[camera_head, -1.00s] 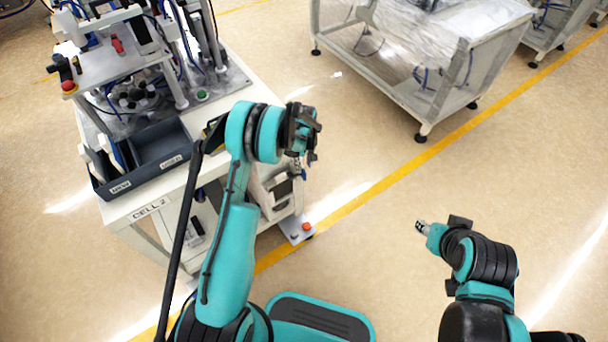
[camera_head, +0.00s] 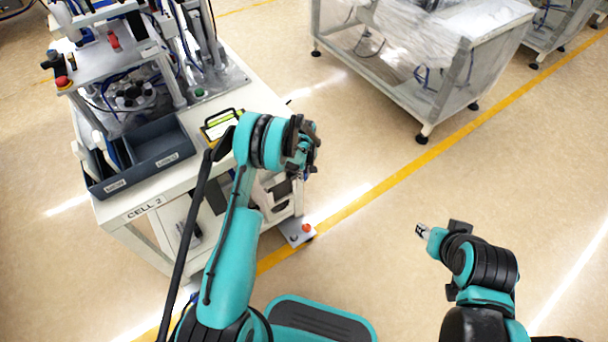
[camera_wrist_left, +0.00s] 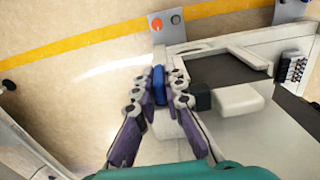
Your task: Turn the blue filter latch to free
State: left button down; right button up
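The blue latch (camera_wrist_left: 159,86) shows in the left wrist view as a small upright blue piece on the white unit. My left gripper (camera_wrist_left: 162,80) has its two purple-grey fingers apart, one on each side of the latch. I cannot tell whether the fingertips touch it. In the head view my left gripper (camera_head: 304,148) is beside the right side of the CELL 2 cart (camera_head: 150,207), and the latch is hidden there. My right gripper (camera_head: 422,231) is over the floor at the right, away from the cart; its fingers are too small to judge.
A dark bin (camera_head: 152,155) and a yellow-edged tablet (camera_head: 221,124) are on the cart top. A black block (camera_wrist_left: 201,97) and a white block (camera_wrist_left: 238,99) sit right of the latch. A wrapped white machine (camera_head: 420,60) stands at the back. The floor between is clear.

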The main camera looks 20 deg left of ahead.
pick_arm(q)
jog(key=g+y, duration=0.2)
jog(key=shift+w+d+g, duration=0.2)
jog(key=shift+g, duration=0.1)
jog(key=shift+a+g+y, duration=0.1)
jog(key=shift+g+y, duration=0.7)
jog(key=shift+g, duration=0.2)
jog(key=c, duration=1.6)
grip_release()
jog(key=v, duration=1.2)
jog(key=shift+s, duration=0.1)
